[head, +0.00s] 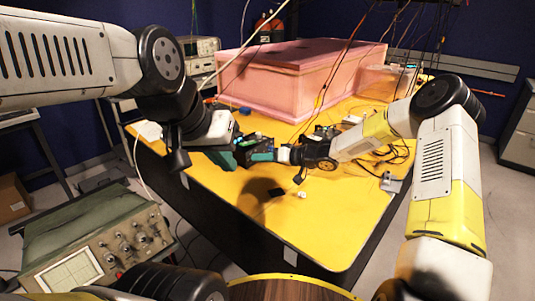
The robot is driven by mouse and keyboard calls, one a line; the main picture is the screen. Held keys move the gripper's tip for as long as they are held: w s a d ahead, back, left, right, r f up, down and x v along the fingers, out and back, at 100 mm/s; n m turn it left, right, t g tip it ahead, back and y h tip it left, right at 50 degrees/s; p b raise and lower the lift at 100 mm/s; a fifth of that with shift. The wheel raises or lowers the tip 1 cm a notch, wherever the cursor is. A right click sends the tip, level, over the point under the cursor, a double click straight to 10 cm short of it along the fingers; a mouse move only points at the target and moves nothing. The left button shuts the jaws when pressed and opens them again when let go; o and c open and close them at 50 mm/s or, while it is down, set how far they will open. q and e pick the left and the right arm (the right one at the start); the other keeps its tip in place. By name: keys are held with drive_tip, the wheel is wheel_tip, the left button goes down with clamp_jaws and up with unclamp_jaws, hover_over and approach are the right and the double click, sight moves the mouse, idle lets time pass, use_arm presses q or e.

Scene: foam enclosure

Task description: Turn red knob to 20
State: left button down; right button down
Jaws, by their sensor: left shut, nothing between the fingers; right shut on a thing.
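A small dark device (247,143) with a greenish patch on top stands on the yellow table, between my two grippers. I cannot make out the red knob or its scale; the fingers and the small size hide them. My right gripper (262,156) reaches in from the right, its teal fingers closed against the device's right front side. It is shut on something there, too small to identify. My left gripper (222,158) comes down from the upper left, its teal fingers shut and empty beside the device's left side. I cannot tell whether they touch it.
The yellow table (325,225) is mostly clear at the front. A large pink foam box (290,75) stands behind the grippers. Loose cables (392,160) lie on the right. A green oscilloscope (95,240) stands at the lower left, off the table.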

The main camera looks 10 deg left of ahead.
drive_tip(key=shift+w+d+m, duration=0.1)
drive_tip(key=shift+w+m, duration=0.05)
drive_tip(key=shift+m, duration=0.35)
drive_tip(key=c, duration=1.3)
unclamp_jaws()
drive_tip(key=shift+o, duration=0.2)
drive_tip(key=v, duration=0.7)
drive_tip(key=shift+d, duration=0.4)
drive_tip(key=shift+r, duration=0.1)
